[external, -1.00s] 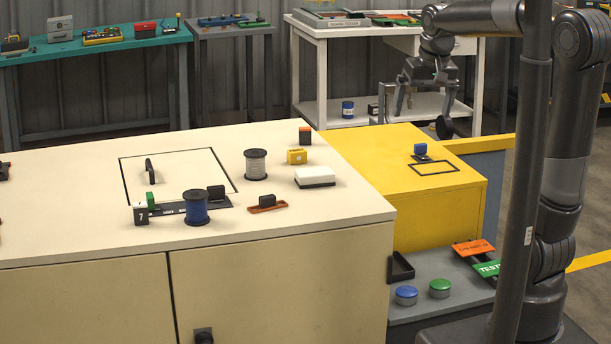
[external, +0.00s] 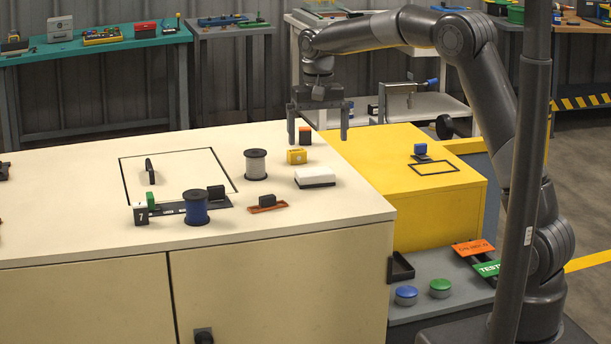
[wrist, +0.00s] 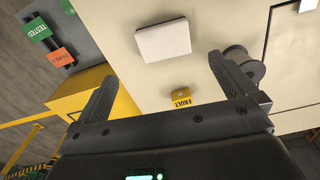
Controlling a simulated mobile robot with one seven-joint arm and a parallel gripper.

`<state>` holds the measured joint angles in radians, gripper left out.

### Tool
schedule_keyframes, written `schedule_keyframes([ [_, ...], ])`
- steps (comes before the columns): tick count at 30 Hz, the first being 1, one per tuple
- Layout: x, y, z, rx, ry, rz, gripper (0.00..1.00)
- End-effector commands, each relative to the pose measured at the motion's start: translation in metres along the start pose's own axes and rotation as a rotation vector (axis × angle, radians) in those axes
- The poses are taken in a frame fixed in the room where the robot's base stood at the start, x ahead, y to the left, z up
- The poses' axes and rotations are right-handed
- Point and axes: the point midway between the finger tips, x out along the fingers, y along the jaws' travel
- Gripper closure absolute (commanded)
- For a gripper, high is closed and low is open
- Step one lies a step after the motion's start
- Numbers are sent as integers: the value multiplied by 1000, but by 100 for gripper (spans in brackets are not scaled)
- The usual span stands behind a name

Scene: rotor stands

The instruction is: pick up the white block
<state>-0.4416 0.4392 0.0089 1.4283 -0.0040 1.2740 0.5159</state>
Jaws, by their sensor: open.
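The white block (external: 315,175) has a dark base and lies on the cream cabinet top (external: 90,215), near its right edge. In the wrist view the white block (wrist: 163,40) shows beyond my fingertips, apart from them. My gripper (external: 318,139) points down above the far right part of the cabinet top, behind the block in the external view. Its two fingers are spread with nothing between them, as the wrist view also shows at my gripper (wrist: 160,75).
An orange tray with a black piece (external: 267,203) lies in front. A yellow cabinet (external: 455,205) adjoins on the right.

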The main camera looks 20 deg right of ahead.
Motion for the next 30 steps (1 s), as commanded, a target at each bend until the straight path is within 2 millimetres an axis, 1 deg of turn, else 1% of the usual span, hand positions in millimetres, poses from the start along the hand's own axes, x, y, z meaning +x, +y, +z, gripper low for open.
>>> schedule_keyframes([
  [1, 10, 0, 1, 0, -5, 3, 0],
  [3, 21, 1, 1, 0, -4, 2, 0],
  [6, 34, 0, 1, 0, -2, 1, 0],
  [13, 53, -2, 0, -1, -2, 1, 0],
  [18, 79, -7, -1, -1, -3, 2, 0],
  [21, 90, -6, -1, 0, -1, 1, 0],
  [24, 95, -6, -1, 0, 0, 0, 0],
  [30, 95, -6, -1, 0, 0, 0, 0],
])
